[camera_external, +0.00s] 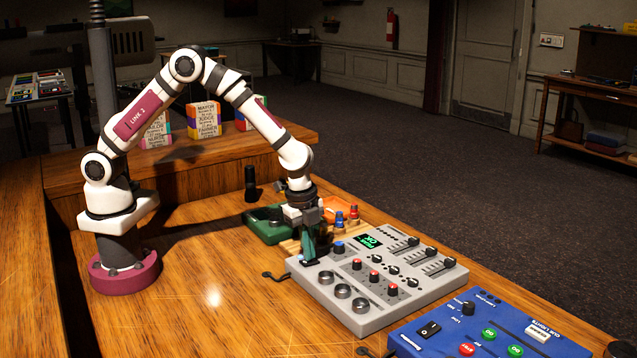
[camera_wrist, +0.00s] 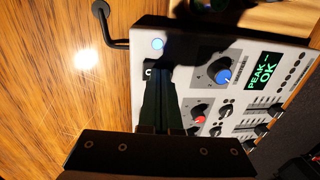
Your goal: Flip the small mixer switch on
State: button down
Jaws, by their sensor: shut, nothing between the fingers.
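The grey mixer (camera_external: 335,307) lies on the wooden desk, and its corner also fills the middle of the wrist view (camera_wrist: 205,50). My gripper (camera_external: 311,258) is shut and empty, pointing down at the mixer's back-left corner. In the wrist view my gripper (camera_wrist: 168,65) covers part of that corner. A pale blue round light (camera_wrist: 157,44) and part of a white mark show beside the fingers. The small switch is not clearly visible; the fingers and a dark shape by their tips hide that spot. I cannot tell whether the fingertips touch the panel.
A blue knob (camera_wrist: 223,77) and a red knob (camera_wrist: 199,119) sit close to the fingers. A green display (camera_external: 370,240) reads "PEAK OK". A blue panel (camera_external: 440,345) stands at front right, a green box (camera_external: 268,232) behind. The desk left of the mixer is clear except for a cable.

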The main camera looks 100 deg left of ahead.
aim_at(315, 260)
notch_tip(315, 260, up, 14)
jog(key=w+a, duration=0.1)
dwell(0.5)
jog(key=shift+w+a, duration=0.1)
jog(key=s+d+r+n, duration=0.1)
jog(key=s+d+r, duration=0.2)
jog(key=s, duration=0.6)
jog(key=s+d+r+n, duration=0.1)
jog(key=s+d+r, duration=0.2)
jog(key=s, duration=0.5)
jog(key=s+d+f+n+g, duration=0.1)
jog(key=s+f, duration=0.2)
jog(key=s, duration=1.2)
jog(key=shift+d+f+y, duration=0.15)
jog(key=shift+f+y, duration=0.05)
jog(key=shift+y, duration=0.2)
